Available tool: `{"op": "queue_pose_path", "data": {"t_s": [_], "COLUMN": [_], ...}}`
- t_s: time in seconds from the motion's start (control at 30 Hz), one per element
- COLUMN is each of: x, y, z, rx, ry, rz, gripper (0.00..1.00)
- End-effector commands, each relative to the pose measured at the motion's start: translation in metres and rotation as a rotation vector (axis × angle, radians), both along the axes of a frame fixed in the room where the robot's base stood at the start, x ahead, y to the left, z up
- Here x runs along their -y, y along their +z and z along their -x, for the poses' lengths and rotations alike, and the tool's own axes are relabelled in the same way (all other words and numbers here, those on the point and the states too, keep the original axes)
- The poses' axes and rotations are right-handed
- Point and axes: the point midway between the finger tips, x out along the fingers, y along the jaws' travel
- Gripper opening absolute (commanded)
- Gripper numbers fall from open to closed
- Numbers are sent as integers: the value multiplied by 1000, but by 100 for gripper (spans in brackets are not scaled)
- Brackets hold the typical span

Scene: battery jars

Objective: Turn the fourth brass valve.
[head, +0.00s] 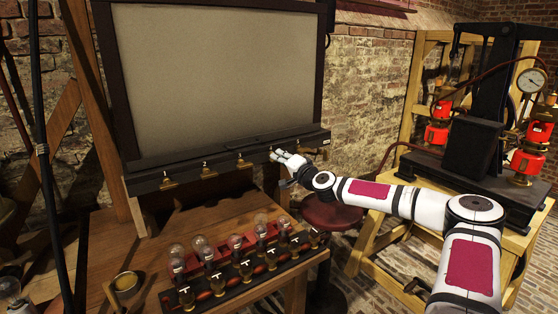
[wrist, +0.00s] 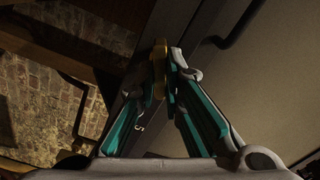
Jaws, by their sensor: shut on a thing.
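A dark rail (head: 225,162) runs under a large pale panel and carries a row of small brass valves with white marks. The first valve (head: 167,183), second valve (head: 208,173) and third valve (head: 243,163) show to the left of my gripper. My gripper (head: 279,155) is at the rail, just right of the third valve, and hides most of the fourth valve's place. In the wrist view my gripper (wrist: 164,66) is shut on a brass valve (wrist: 158,58), which shows between its fingertips. The valve's number cannot be read there.
A round red stool (head: 332,215) stands beneath my arm. A black apparatus with red lamps (head: 437,133) stands on a right-hand table.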

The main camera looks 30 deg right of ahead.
Motion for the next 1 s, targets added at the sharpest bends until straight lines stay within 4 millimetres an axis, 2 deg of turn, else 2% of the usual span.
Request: {"op": "queue_pose_path", "data": {"t_s": [0.2,0.5,1.0], "x": [1,1,2], "y": [-2,-3,-3], "z": [0,0,0], "rx": [-6,-14,-17], "ry": [-1,-1,-3], "rz": [-188,-375,-467], "gripper": [0,0,0]}}
